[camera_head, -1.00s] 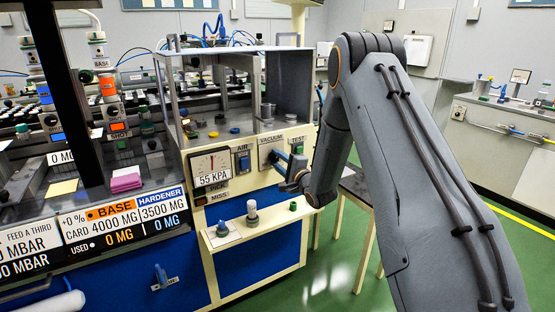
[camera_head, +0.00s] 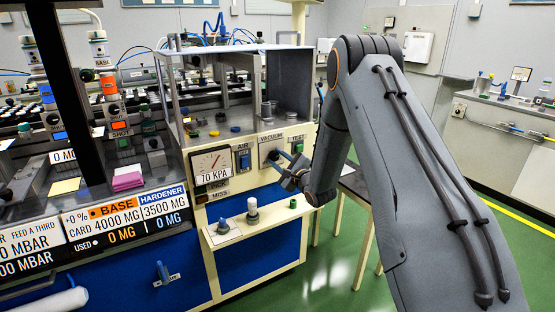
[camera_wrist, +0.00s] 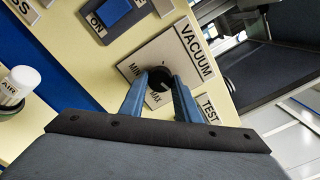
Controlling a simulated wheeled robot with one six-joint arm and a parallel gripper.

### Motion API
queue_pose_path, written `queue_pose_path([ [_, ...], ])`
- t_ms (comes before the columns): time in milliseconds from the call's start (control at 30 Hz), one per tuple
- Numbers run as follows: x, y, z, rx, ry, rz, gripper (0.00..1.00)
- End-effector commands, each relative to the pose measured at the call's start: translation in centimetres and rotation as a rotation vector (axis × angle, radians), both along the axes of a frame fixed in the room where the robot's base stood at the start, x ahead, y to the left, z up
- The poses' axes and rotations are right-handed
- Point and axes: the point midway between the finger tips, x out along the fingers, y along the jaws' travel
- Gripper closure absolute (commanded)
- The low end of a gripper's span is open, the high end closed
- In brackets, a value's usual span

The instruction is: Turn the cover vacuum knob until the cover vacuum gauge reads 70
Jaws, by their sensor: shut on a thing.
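The vacuum knob (camera_wrist: 158,80) is a round black dial on a grey plate marked MIN, MAX and VACUUM in the wrist view. My gripper (camera_wrist: 160,84) has its two blue fingers on either side of the knob and is shut on it. In the head view my gripper (camera_head: 279,166) reaches the panel under the VACUUM label; the knob is mostly hidden there. The vacuum gauge (camera_head: 211,165) is a white dial left of my gripper, and its readout shows 70 KPA. Its needle points up and to the right.
A blue AIR switch (camera_head: 244,160) sits between gauge and knob. A TEST button (camera_head: 297,147) is right of the knob.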

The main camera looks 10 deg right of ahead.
Motion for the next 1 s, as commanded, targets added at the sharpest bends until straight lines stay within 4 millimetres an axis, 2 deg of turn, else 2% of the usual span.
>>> queue_pose_path([
  [333,-0.1,0.0,-0.1,0.001,0.003,0.001,0.93],
  [367,-0.1,0.0,-0.1,0.001,0.003,0.001,0.68],
  [467,-0.1,0.0,-0.1,0.001,0.003,0.001,0.52],
  [767,-0.1,0.0,0.0,0.001,0.002,0.0,0.52],
  [867,-0.8,-0.3,-0.1,0.001,0.003,-0.001,0.52],
  [1000,-2.8,-1.0,-0.1,0.001,0.003,-0.002,0.52],
])
